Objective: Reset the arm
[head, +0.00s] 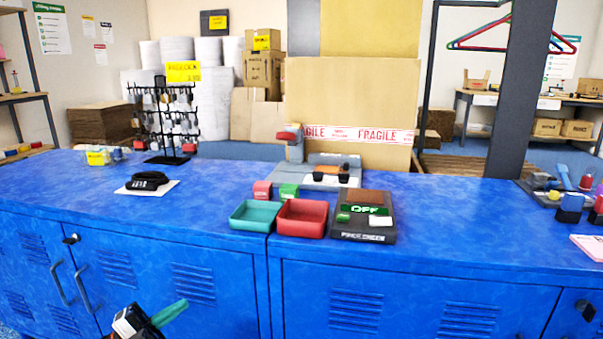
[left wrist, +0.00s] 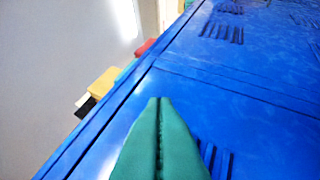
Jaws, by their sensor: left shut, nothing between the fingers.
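My left gripper (head: 178,311) is low in the head view, in front of the blue cabinet doors and below the counter top. Its green fingers also fill the lower middle of the left wrist view (left wrist: 160,102), pressed together with nothing between them. The blue cabinet front lies beyond the fingertips there. My right gripper is in neither view.
The blue counter (head: 210,185) carries a teal tray (head: 256,224), a red tray (head: 302,233), a dark device marked OFF (head: 362,236) and a black coiled item (head: 147,181). A black rack (head: 165,159) stands behind. Door handles (head: 83,290) stick out at left.

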